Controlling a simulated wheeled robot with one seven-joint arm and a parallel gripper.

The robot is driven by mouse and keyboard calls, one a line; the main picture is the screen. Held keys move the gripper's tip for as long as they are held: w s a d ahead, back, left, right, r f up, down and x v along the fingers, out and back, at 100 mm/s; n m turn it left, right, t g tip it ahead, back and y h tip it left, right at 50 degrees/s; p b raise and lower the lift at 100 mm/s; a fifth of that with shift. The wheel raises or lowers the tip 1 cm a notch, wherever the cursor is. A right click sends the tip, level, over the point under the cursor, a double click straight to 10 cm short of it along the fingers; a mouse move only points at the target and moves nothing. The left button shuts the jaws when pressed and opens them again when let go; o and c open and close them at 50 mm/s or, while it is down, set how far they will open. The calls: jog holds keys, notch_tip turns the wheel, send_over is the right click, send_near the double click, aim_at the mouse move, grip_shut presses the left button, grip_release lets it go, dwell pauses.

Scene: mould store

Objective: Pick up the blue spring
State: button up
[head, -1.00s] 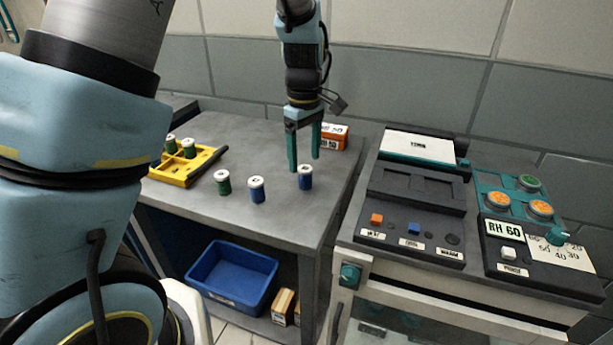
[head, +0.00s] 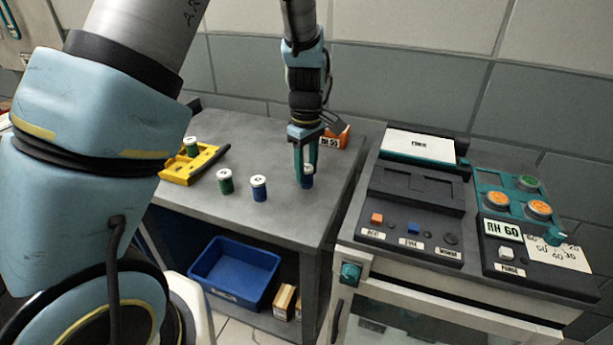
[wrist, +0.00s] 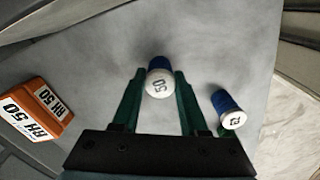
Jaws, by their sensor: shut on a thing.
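A blue spring (head: 307,183) with a white cap stands at the right of the grey table's row in the head view. My gripper (head: 306,175) points down over it, with its green fingers on either side. In the wrist view the fingers (wrist: 159,73) are shut on this blue spring (wrist: 159,63), and its cap reads 50. The spring appears upright at table level. A second blue spring (head: 259,188) stands to its left in the head view, apart from my gripper; it also shows in the wrist view (wrist: 222,100).
A green spring (head: 225,182) stands further left, near a yellow tray (head: 177,174) with another green spring (head: 191,147). An orange box (head: 341,139) lies behind my gripper. A blue bin (head: 235,271) sits below. A control console (head: 410,230) is at right.

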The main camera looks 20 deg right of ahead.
aim_at(307, 167)
grip_shut()
notch_tip(307, 167, up, 9)
jog(key=shift+r+b, duration=0.1)
jog(key=shift+b, duration=0.85)
jog(key=shift+r, duration=0.45)
jog(key=shift+r, duration=0.15)
jog(key=shift+r+p, duration=0.3)
jog(key=shift+p, duration=0.3)
